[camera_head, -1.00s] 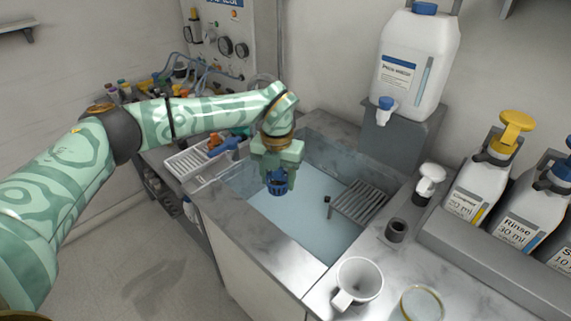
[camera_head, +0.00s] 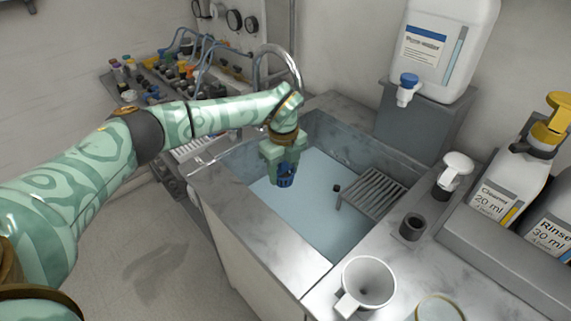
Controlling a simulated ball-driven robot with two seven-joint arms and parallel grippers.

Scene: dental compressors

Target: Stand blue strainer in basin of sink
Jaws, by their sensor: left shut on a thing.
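My left gripper (camera_head: 285,165) points down over the left part of the sink (camera_head: 262,226). It is shut on the blue strainer (camera_head: 287,178), a small dark blue piece partly hidden by the fingers. The strainer is over the pale blue basin (camera_head: 315,205); I cannot tell whether it touches the basin floor. My right gripper is not in view.
A grey slatted rack (camera_head: 374,193) lies in the right part of the basin, with a small dark post (camera_head: 337,188) beside it. A white mug (camera_head: 366,284), a dark cup (camera_head: 412,227) and pump bottles (camera_head: 503,185) stand on the right. A water canister (camera_head: 445,50) stands behind.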

